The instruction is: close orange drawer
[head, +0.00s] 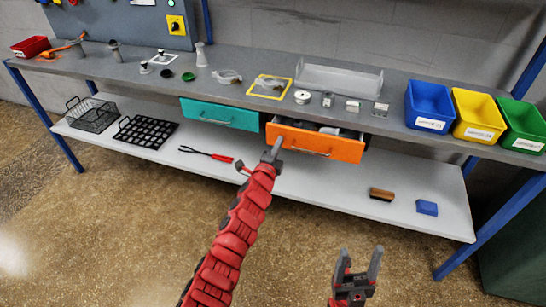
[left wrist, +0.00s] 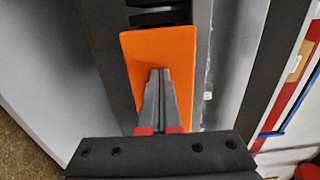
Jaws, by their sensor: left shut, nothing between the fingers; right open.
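The orange drawer (head: 318,145) sits under the workbench top, right of the teal drawer, and stands partly open with dark items showing inside. My left gripper (head: 275,146) is shut and empty, with its tips at the left part of the orange front. In the left wrist view, the shut fingers (left wrist: 160,75) lie over the orange drawer front (left wrist: 165,50). I cannot tell whether they touch it. My right gripper (head: 359,262) is open and empty, low in front of the bench, away from the drawer.
The teal drawer (head: 220,114) is beside it on the left. Blue (head: 429,106), yellow (head: 478,117) and green (head: 523,126) bins stand on the bench at right. The lower shelf (head: 330,190) holds a brush (head: 381,194) and a blue block (head: 427,208). Floor in front is clear.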

